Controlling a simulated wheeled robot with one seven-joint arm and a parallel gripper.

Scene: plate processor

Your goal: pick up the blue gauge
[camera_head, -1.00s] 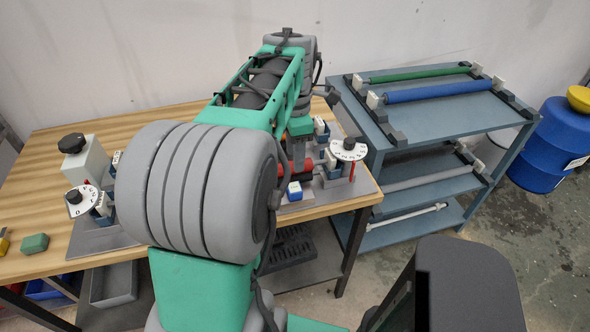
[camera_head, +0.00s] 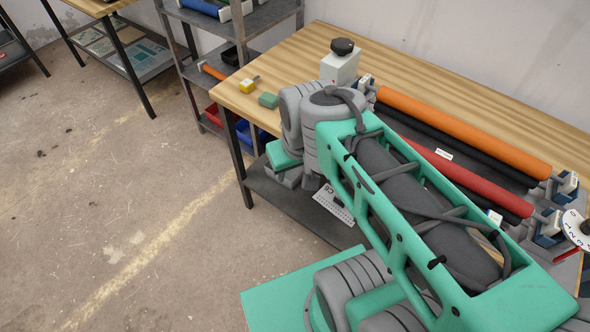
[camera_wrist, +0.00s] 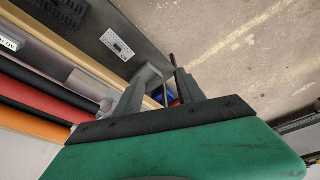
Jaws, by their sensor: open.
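I cannot make out a thing that is clearly the blue gauge in either current view. In the wrist view my gripper (camera_wrist: 165,76) is open, with its two grey fingers apart and nothing held. Beyond the fingers, low down, part of a blue bin (camera_wrist: 158,96) and a red bin (camera_wrist: 173,99) show. A blue roller-like thing (camera_head: 200,8) lies on the grey shelf at the top, cut off by the frame.
The wooden table (camera_head: 315,55) carries an orange roller (camera_head: 465,130), a red roller (camera_head: 465,180), a knobbed white box (camera_head: 340,66), a yellow thing (camera_head: 248,85) and a green block (camera_head: 268,100). A grey shelf (camera_head: 272,28) stands behind its left end. Floor at left is clear.

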